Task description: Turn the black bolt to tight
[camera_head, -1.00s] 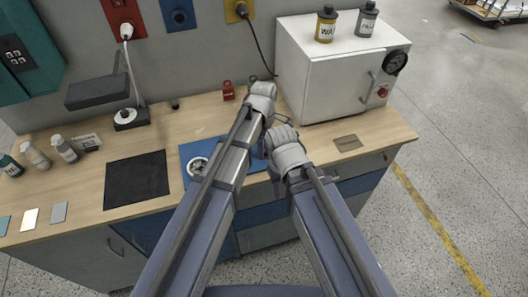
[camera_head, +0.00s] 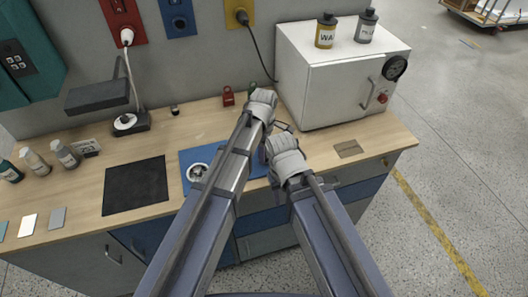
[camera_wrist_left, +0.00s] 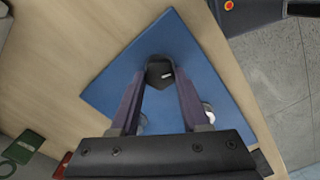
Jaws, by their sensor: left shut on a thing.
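The black bolt (camera_wrist_left: 160,70) shows its dark six-sided head over the blue mat (camera_wrist_left: 115,85) in the left wrist view. My left gripper (camera_wrist_left: 160,82) is shut on it, one finger on each side. A small pale mark shows on the bolt's head. The mat also shows in the head view (camera_head: 190,156), where my arms hide its right part and the bolt. A round metal ring part (camera_head: 197,172) lies on the mat's left side. My right wrist (camera_head: 286,160) is beside the left arm; its fingertips are hidden.
A white oven-like box (camera_head: 325,95) with two bottles on top stands at the back right. A black mat (camera_head: 136,186) lies left of the blue one. A red padlock (camera_head: 228,96) stands at the back. The wooden bench (camera_head: 85,200) has free room at the left.

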